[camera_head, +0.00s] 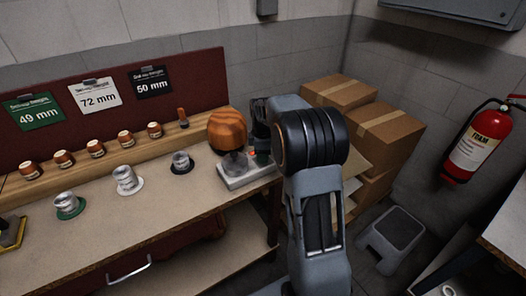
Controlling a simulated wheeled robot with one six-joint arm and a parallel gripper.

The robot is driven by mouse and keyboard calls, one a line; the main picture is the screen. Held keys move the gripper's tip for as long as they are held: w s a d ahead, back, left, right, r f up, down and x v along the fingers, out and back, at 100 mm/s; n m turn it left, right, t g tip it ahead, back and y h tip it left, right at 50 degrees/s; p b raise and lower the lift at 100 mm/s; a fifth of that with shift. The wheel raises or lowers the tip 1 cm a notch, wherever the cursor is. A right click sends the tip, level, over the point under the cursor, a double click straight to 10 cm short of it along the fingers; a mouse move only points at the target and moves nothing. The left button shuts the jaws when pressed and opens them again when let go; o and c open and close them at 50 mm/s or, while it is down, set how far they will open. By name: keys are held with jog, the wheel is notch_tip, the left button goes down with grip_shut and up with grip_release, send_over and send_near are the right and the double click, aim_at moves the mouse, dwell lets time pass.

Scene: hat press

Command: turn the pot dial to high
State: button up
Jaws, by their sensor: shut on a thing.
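The pot is a low pale grey unit (236,181) at the right end of the bench, with a small orange-red spot on its top. A large round wooden block (227,128) stands above a grey metal piece on it. My gripper (262,156) points down at the right end of the unit, partly hidden by my arm. It is shut on the dial there. The dial is covered by the fingers, so its setting cannot be read.
Several small silver-and-white cups stand on coloured discs on the bench (100,228). Several brown-capped pieces line the wooden ledge (75,166) behind. Cardboard boxes (375,140), a grey step stool (392,238) and a red extinguisher (478,145) are at right.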

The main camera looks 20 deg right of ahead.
jog(key=m+p, duration=0.1)
jog(key=m, duration=0.2)
jog(key=shift+r+m, duration=0.1)
jog(key=shift+m, duration=0.3)
jog(key=m+p, duration=0.1)
jog(key=m, duration=0.2)
jog(key=shift+m, duration=0.3)
jog(key=m+p, duration=0.1)
jog(key=m, duration=0.2)
jog(key=shift+m, duration=0.3)
jog(key=m, duration=0.3)
jog(key=shift+m+p, duration=0.3)
jog(key=m, duration=0.3)
jog(key=shift+m, duration=0.3)
jog(key=m+p, duration=0.1)
jog(key=m, duration=0.2)
jog(key=shift+m, duration=0.4)
jog(key=m, duration=0.3)
jog(key=shift+m, duration=2)
